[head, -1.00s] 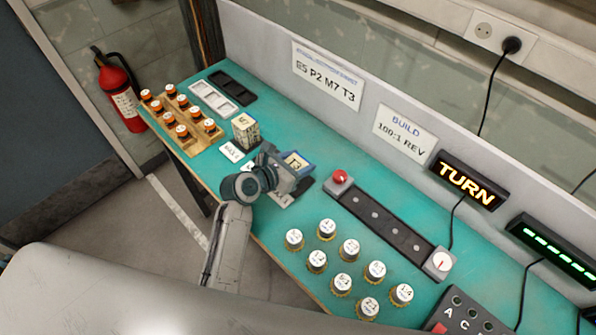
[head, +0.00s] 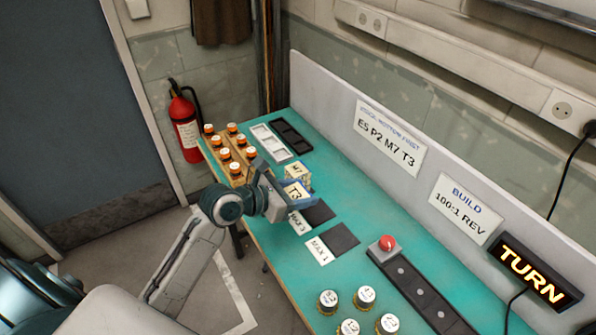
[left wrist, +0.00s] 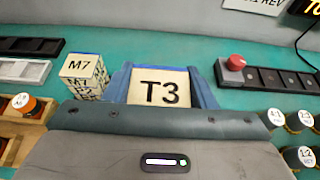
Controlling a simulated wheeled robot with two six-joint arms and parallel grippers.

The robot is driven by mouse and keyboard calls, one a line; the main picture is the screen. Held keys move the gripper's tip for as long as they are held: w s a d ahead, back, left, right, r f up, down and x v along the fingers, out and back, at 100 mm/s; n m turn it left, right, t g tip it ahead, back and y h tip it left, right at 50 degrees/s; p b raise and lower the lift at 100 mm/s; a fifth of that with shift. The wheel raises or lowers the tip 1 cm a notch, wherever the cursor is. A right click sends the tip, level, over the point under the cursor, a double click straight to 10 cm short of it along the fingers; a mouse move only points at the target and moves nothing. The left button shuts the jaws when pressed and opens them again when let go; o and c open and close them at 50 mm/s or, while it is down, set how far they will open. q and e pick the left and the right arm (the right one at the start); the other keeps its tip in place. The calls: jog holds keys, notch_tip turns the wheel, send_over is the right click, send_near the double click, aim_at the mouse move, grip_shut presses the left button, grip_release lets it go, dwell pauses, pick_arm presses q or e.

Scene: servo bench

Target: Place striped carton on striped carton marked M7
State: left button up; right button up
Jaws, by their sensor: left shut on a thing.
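The carton marked T3 (head: 295,191) is between the fingers of my left gripper (head: 284,190), which is shut on it. In the left wrist view the T3 carton (left wrist: 160,88) has a pale face with a blue edge, flanked by the blue fingers. The carton marked M7 (head: 297,170) stands just beyond it on the bench. In the left wrist view the M7 carton (left wrist: 83,67) is left of the gripper, with patterned sides and a blue rear edge. A gap shows between the two there. The M7 carton's lower part is partly hidden in the head view. My right gripper is out of view.
A wooden rack (head: 236,170) of orange-capped jars stands left of the cartons, with white (head: 267,142) and black (head: 293,134) trays behind. Dark pads (head: 343,238) and label cards lie to the right. A red button (head: 387,243) and loose jars are further right.

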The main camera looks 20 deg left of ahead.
pick_arm(q)
jog(key=shift+w+a+r, duration=0.1)
jog(key=shift+w+a, duration=0.1)
jog(key=p, duration=0.3)
send_over(300, 168)
jog(key=shift+f, duration=0.7)
notch_tip(300, 168, down, 3)
jog(key=shift+r+p, duration=0.1)
jog(key=shift+p, duration=0.2)
jog(key=shift+f, duration=0.4)
jog(key=shift+f, duration=0.1)
jog(key=o, duration=1)
jog(key=shift+c, duration=0.2)
